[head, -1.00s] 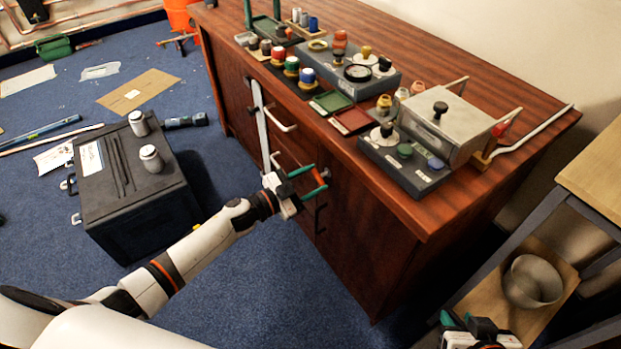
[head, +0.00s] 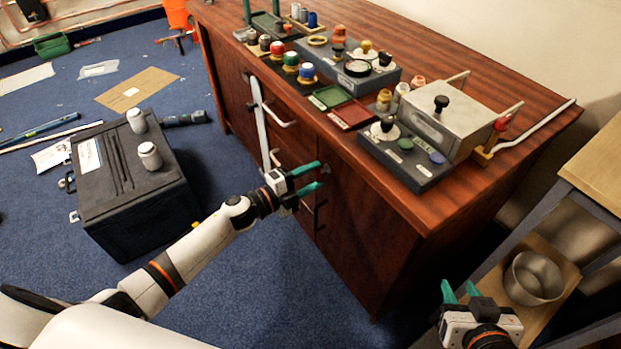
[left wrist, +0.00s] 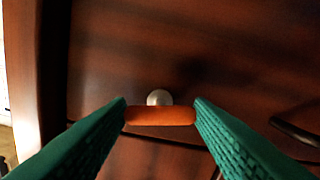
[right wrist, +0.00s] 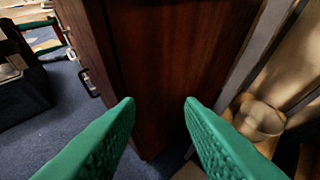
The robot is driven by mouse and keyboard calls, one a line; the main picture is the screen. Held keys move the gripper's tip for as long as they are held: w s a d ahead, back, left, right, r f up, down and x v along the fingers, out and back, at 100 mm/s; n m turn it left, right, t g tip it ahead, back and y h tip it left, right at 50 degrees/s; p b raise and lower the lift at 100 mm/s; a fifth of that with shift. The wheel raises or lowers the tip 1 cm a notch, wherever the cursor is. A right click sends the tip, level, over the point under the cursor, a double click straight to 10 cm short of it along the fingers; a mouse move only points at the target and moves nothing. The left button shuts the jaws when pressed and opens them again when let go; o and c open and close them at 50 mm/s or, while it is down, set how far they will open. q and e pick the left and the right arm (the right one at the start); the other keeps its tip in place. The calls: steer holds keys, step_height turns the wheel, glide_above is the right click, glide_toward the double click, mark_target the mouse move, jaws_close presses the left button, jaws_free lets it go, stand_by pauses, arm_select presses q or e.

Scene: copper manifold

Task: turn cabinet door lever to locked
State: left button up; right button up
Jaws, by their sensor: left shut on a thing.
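The cabinet door lever shows in the left wrist view as an orange bar (left wrist: 160,116) lying level across the picture, with a round silver knob (left wrist: 159,97) just behind it. My left gripper (left wrist: 160,117) is shut on the orange lever, with a green finger at each end. In the head view my left gripper (head: 319,177) is at the front of the wooden cabinet (head: 365,240), and the lever is mostly hidden there. My right gripper (head: 459,289) is open and empty, right of the cabinet. In the right wrist view (right wrist: 160,105) its fingers are wide apart.
A dark toolbox (head: 120,190) stands on the blue carpet left of my left arm. A shelf unit with a metal pot (head: 535,278) stands close to my right gripper. Control boxes (head: 430,130) and jars cover the cabinet top. Drawer handles (head: 283,118) stick out from the front.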

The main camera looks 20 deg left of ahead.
arm_select(q)
steer(key=shift+f+m+b, duration=0.1)
steer(key=shift+m+b, duration=0.2)
steer(key=shift+m, duration=1)
arm_select(e)
steer(key=shift+w+a+r+t+y, duration=0.25)
steer(key=shift+w+r+t, duration=0.25)
steer(key=shift+r, duration=0.15)
steer(key=shift+w+a+r+t+y, duration=0.15)
steer(key=shift+w+a+r+t, duration=0.1)
steer(key=shift+w+r+t, duration=0.3)
steer(key=shift+s+r, duration=0.1)
arm_select(q)
steer(key=o, duration=1)
steer(key=shift+s+a, duration=0.2)
steer(key=shift+s, duration=0.05)
steer(key=p+v, duration=0.1)
steer(key=v, duration=1)
steer(key=shift+s+p, duration=0.15)
steer(key=shift+p, duration=0.25)
arm_select(e)
steer(key=s+d+f+g+h, duration=0.1)
steer(key=s+d+f+g, duration=0.1)
steer(key=s+f+g, duration=0.2)
steer(key=shift+s+f+g, duration=0.35)
steer(key=shift+s+f, duration=0.1)
steer(key=shift+f, duration=0.1)
